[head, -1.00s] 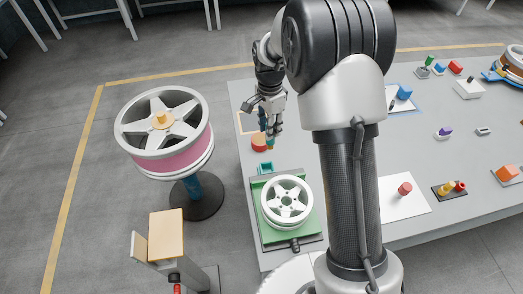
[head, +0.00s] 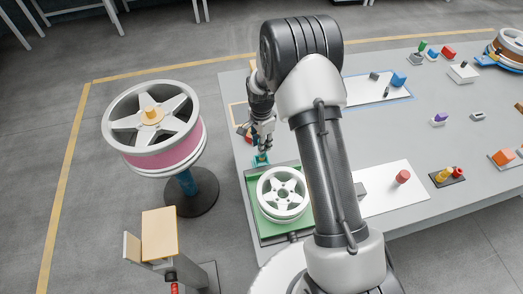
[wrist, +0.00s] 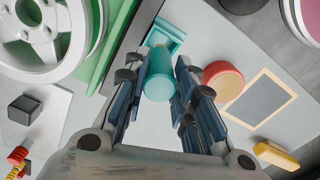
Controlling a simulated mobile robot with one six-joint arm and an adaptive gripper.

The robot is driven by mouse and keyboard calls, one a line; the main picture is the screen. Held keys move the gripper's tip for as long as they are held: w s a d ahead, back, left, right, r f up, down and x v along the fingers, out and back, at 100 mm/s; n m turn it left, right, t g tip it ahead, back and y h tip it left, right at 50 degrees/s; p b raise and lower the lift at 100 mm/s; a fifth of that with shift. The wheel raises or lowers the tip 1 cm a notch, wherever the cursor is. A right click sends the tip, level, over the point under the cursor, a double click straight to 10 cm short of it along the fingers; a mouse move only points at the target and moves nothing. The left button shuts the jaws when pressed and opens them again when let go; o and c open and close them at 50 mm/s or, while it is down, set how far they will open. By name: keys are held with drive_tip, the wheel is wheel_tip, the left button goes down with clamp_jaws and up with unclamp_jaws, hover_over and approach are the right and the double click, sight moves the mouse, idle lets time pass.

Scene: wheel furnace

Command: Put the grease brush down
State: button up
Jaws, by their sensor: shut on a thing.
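My gripper (head: 262,146) points down just behind the wheel on the green fixture. In the wrist view its fingers (wrist: 160,92) are shut on a teal cylinder, the handle of the grease brush (wrist: 158,76). The brush's far end is hidden behind the handle. A square teal holder (wrist: 176,36) sits right beyond the brush in the wrist view; in the head view the holder (head: 261,161) shows just below the fingertips. The brush overlaps the holder's near side in the picture. I cannot tell whether its end is inside the holder.
A white five-spoke wheel (head: 284,193) lies on the green fixture (head: 252,205) close to the holder. A round red tin (wrist: 223,82) stands beside my fingers, with a framed dark panel (wrist: 257,97) and yellow block (wrist: 276,155) near it. A pink-banded wheel (head: 152,130) stands left.

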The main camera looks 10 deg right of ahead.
wheel_tip(320, 180, down, 4)
drive_tip(key=shift+w+f+b, duration=0.1)
drive_tip(key=shift+f+b, duration=0.15)
drive_tip(key=shift+b, duration=0.1)
drive_tip(key=shift+r, duration=0.1)
drive_tip(key=o, duration=0.6)
drive_tip(key=shift+f, duration=0.25)
drive_tip(key=o, duration=0.5)
drive_tip(key=shift+r, duration=0.1)
drive_tip(key=shift+c, duration=0.2)
